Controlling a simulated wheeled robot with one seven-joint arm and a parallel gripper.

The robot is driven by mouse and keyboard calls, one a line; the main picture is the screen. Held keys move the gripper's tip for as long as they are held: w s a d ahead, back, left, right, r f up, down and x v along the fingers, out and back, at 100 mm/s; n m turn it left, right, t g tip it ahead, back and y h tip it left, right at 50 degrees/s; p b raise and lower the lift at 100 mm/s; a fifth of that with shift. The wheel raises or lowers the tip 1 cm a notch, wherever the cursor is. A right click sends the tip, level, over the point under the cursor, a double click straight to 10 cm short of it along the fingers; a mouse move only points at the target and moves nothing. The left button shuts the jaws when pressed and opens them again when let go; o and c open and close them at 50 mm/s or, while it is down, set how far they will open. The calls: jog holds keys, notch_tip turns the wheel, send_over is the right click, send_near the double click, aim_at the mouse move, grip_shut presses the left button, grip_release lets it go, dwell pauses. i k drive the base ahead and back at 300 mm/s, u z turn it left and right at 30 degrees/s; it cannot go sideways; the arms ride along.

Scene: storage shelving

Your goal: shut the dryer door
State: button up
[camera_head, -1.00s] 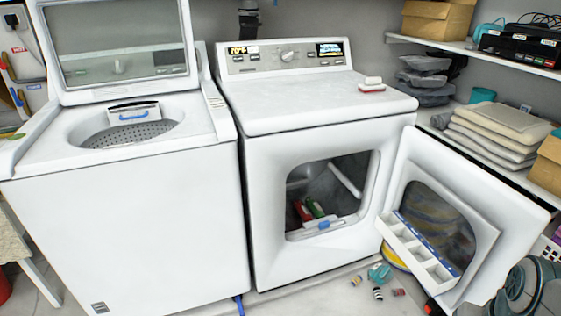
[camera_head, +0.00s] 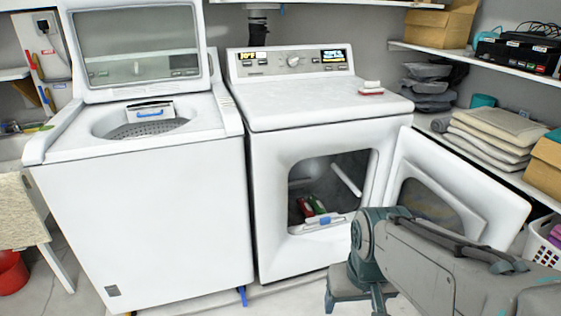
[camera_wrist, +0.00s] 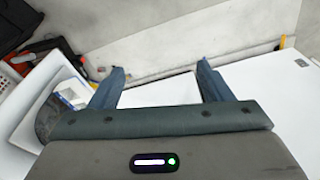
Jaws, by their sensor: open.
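The white dryer (camera_head: 330,145) stands right of the washer. Its door (camera_head: 455,185) hangs wide open from the right side of the opening, swung out to the right. My arm hides the lower part of the door. Red and green items (camera_head: 312,206) show inside the drum opening. My gripper (camera_head: 358,300) is low in front of the dryer, left of the door's outer edge, and its fingertips are hard to make out there. In the wrist view my gripper (camera_wrist: 160,80) has its two blue fingers wide apart with nothing between them.
A washer (camera_head: 145,190) with its lid up stands to the left. Shelves (camera_head: 480,55) with folded cloths (camera_head: 490,140) and a white basket (camera_head: 543,240) line the right side.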

aim_at(437, 186)
jog(key=z, duration=2.2)
jog(key=i, duration=0.9)
jog(key=u, duration=1.45)
